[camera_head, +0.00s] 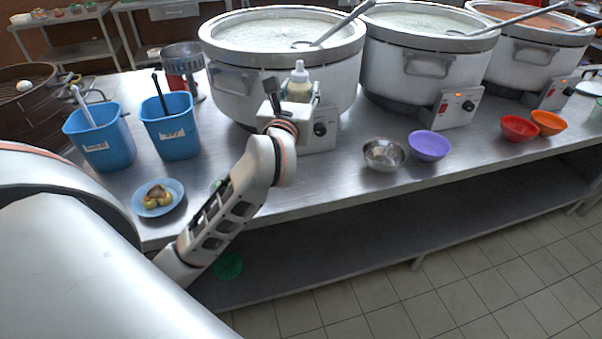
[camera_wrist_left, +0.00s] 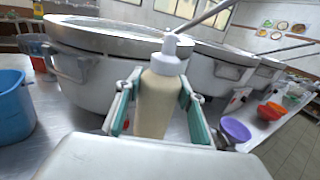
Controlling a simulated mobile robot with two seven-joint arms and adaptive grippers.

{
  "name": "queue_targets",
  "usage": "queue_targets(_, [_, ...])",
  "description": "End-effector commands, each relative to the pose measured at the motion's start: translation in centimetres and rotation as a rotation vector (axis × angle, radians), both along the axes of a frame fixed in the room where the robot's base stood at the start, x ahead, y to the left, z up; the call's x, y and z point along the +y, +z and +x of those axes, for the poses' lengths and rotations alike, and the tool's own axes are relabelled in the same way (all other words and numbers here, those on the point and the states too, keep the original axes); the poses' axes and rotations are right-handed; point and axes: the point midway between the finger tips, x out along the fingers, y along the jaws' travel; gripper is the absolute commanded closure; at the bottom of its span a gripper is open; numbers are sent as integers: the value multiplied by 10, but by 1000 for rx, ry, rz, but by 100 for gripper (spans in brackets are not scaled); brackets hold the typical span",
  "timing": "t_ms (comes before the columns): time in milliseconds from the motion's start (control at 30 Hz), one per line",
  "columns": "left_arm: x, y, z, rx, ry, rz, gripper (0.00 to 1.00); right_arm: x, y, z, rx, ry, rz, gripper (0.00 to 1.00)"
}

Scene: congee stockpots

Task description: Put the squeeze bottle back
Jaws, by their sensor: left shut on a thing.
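The squeeze bottle (camera_head: 299,82) has a pale tan body and a white nozzle cap. It is upright in front of the leftmost stockpot. My left gripper (camera_head: 288,98) is shut on it, with its fingers on both sides of the body. In the left wrist view the bottle (camera_wrist_left: 156,98) stands between the two green-padded fingers of the gripper (camera_wrist_left: 158,112). The bottle's base is hidden, so I cannot tell whether it touches the counter. My right gripper is not in view.
Large stockpots (camera_head: 236,84) line the back of the steel counter (camera_head: 325,185). Two blue bins (camera_head: 104,143) and a blue plate with food (camera_head: 147,209) are at left. A metal bowl (camera_head: 384,155), a purple bowl (camera_head: 429,146) and red and orange bowls (camera_head: 519,129) sit right. Counter between plate and metal bowl is clear.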

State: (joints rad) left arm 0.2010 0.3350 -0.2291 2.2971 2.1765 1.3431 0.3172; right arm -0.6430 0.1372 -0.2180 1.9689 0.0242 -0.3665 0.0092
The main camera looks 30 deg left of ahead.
Motion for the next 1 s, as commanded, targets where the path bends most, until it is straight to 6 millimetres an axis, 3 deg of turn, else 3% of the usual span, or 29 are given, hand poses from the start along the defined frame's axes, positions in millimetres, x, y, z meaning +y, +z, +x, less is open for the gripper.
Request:
queue_targets(100, [0, -33, 0, 8, 0, 2, 72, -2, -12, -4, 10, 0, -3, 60])
queue_targets(400, [0, -105, -1, 7, -1, 1, 72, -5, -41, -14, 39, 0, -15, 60])
queue_targets(733, [0, -135, -1, 0, 0, 1, 72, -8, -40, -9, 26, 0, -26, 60])
queue_targets(1000, [0, -180, -1, 5, 0, 1, 72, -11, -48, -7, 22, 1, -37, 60])
